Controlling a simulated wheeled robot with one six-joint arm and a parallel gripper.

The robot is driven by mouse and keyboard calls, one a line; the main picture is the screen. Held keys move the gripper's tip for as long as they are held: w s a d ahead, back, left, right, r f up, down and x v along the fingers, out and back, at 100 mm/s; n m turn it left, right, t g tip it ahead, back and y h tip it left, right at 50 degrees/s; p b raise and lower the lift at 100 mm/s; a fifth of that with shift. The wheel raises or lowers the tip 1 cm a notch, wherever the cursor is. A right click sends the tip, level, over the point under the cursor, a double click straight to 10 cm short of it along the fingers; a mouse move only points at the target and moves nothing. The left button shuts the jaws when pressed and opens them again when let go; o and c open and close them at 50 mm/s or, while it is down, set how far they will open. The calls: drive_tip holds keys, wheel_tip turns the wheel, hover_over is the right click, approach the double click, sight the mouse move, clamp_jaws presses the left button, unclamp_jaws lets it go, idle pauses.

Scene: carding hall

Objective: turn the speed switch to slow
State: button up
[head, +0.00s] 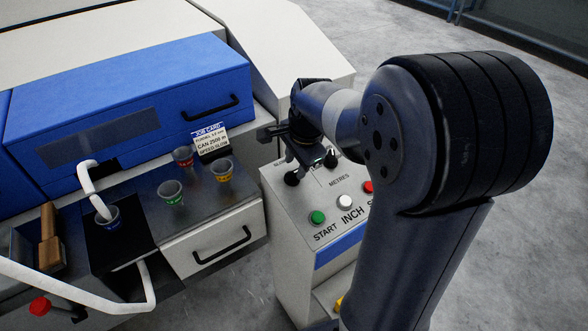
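The control console (288,230) stands right of the machine, with a sloping top panel. A black knob (292,178) sits near the panel's upper left edge, beside a partly hidden label that starts "SL". My gripper (296,155) is over the upper part of the panel, close to the left knob. I cannot tell whether it touches the knob or how far its fingers are apart. My gripper and arm hide part of the knob labels, so the switch setting is not readable.
Green START (317,217), white INCH (344,202) and partly hidden red (368,187) buttons lie lower on the panel. Several small cups, including a yellow-banded one (222,170), stand on the bench left of the console.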

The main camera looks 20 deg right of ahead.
sight(294, 172)
drive_tip(key=shift+x, duration=1.75)
clamp_jaws()
